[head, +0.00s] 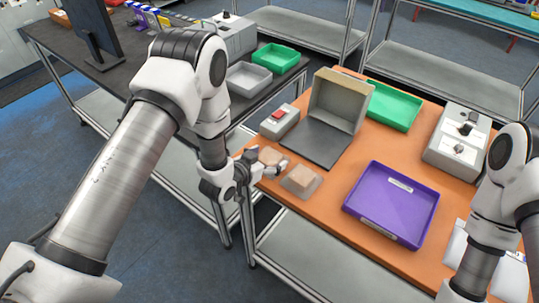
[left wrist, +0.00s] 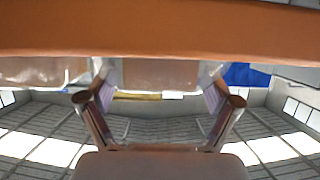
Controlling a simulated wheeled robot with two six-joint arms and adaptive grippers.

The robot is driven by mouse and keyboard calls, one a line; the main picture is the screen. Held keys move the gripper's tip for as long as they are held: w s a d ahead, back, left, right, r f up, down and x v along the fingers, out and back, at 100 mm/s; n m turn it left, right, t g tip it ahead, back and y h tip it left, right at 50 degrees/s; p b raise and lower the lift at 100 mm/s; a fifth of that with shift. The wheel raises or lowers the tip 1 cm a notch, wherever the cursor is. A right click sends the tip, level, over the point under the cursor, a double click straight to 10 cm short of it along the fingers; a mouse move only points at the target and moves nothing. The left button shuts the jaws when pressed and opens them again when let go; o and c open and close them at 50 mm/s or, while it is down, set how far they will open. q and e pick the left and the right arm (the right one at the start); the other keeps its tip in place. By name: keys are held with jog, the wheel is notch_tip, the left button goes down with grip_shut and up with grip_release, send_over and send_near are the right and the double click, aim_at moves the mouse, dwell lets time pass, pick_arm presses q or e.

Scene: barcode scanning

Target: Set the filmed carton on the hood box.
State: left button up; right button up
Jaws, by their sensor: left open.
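The filmed carton (head: 301,179), a small tan box with clear film standing out around it, lies near the front left edge of the orange table. It appears ahead of my fingers in the left wrist view (left wrist: 158,74). My left gripper (head: 276,169) is open at the table edge, beside this carton. In the left wrist view its two fingers (left wrist: 160,101) are spread with nothing held between them. The hood box (head: 339,98) is a grey-beige open hood over a dark flat plate, farther back on the table. My right gripper is out of view.
A second tan carton (head: 269,155) lies close behind my left gripper. A grey device with a red top (head: 279,121) stands left of the hood box. A purple tray (head: 391,203), a green tray (head: 394,106) and a control box (head: 457,141) take up the right side.

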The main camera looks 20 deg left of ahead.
pick_arm(q)
jog(key=shift+w+f, duration=0.3)
jog(key=shift+w, duration=0.15)
jog(key=shift+d, duration=0.15)
jog(key=shift+s+d+r, duration=0.1)
jog(key=shift+s+r, duration=0.05)
jog(key=c, duration=1.4)
